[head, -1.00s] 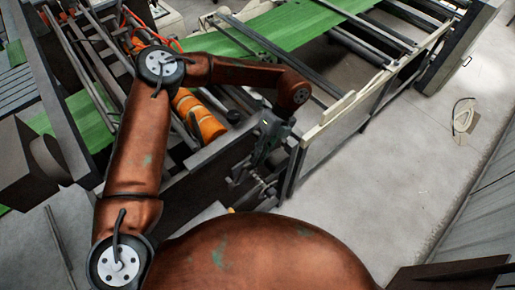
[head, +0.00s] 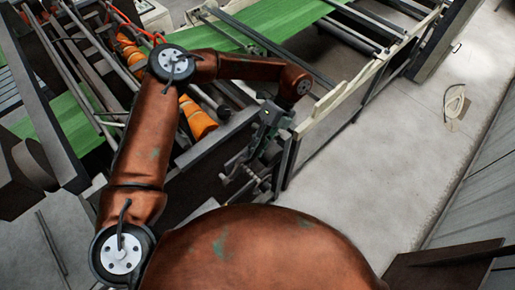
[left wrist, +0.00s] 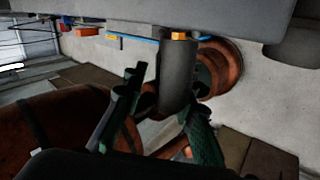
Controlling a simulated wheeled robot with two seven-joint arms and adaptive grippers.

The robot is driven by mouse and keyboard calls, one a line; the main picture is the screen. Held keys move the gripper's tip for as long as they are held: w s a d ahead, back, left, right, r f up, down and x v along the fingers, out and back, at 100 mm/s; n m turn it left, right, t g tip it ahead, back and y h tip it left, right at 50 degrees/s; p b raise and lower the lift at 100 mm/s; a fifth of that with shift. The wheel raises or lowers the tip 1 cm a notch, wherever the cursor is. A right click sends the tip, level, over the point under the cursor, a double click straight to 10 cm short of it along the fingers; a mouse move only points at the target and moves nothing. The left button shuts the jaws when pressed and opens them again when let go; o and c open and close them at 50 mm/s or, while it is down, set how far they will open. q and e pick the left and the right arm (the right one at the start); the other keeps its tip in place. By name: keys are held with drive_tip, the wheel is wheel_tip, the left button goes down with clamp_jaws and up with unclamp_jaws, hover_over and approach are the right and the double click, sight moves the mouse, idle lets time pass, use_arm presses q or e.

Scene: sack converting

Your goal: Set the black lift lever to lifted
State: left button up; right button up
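A dark, thick rod with a rounded end, apparently the black lift lever (left wrist: 177,80), stands between the fingers of my left gripper (left wrist: 163,100) in the left wrist view. The fingers are spread, with a gap visible between the left finger and the rod; contact on the right side cannot be told. In the head view my left gripper (head: 268,128) hangs at the near end of the machine, beside the cream side frame. There the lever cannot be told apart from the gripper and dark fittings. My right gripper is out of view.
The machine's cream side frame (head: 345,98) runs away to the right of the gripper. Green sheet (head: 262,28) and orange rollers (head: 198,118) lie behind the arm.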

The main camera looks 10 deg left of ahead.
use_arm(q)
drive_tip(key=shift+o, duration=0.7)
drive_tip(key=v, duration=1.2)
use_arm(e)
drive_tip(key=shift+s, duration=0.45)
use_arm(q)
drive_tip(key=shift+s, duration=0.1)
